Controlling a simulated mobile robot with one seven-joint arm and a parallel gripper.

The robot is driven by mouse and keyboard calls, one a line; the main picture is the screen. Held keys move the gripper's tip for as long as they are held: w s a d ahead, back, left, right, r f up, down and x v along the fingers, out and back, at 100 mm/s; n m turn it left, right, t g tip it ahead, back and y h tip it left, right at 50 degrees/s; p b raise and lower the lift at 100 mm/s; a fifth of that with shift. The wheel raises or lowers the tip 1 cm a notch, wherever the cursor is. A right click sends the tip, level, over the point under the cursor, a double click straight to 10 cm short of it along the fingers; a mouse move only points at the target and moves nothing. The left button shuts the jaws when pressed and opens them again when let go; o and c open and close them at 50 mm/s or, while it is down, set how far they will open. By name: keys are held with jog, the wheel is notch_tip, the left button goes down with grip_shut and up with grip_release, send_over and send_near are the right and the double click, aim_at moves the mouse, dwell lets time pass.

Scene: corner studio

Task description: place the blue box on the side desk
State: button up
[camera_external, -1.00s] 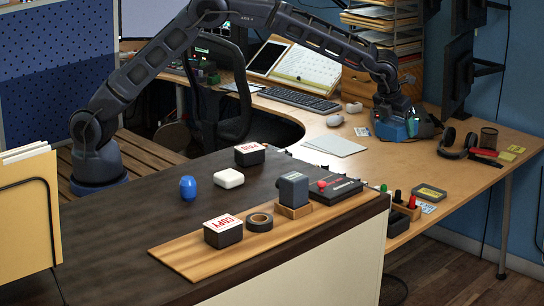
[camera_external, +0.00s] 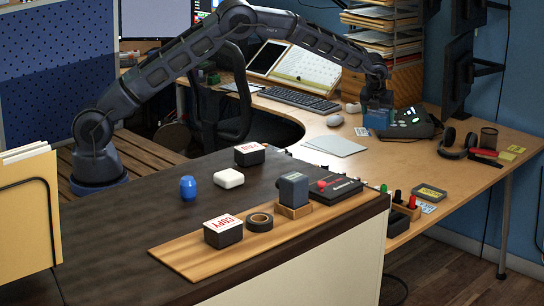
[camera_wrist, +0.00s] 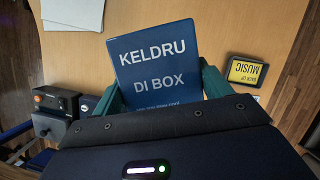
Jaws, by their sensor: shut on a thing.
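The blue box (camera_external: 376,120), lettered "KELDRU DI BOX" in white, is held between the fingers of my gripper (camera_external: 377,103). In the wrist view the box (camera_wrist: 158,62) fills the middle, with the teal fingers of my gripper (camera_wrist: 163,92) along its left and right sides. Its lower end is hidden by my gripper body. It appears to hang over the light wood desk (camera_external: 385,165), left of a dark phone-like device. The dark-topped desk (camera_external: 130,235) is in the foreground; the frames do not show which desk is called the side desk.
The dark device (camera_external: 412,122) and headphones (camera_external: 457,143) are right of the box. Grey sheets (camera_external: 335,146) and a mouse (camera_external: 335,121) lie left. The dark desk holds a black case (camera_external: 335,186), a white block (camera_external: 228,179) and a blue capsule (camera_external: 187,187); its left front is clear.

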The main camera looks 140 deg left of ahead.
aim_at(375, 176)
jog(key=shift+s+a+f, duration=0.2)
jog(key=shift+s+f, duration=0.05)
jog(key=shift+s, duration=0.05)
notch_tip(375, 176, down, 20)
jog(key=shift+r, duration=0.2)
dwell(0.3)
jog(key=shift+f, duration=0.15)
jog(key=o, duration=1.3)
jog(key=v, duration=1.2)
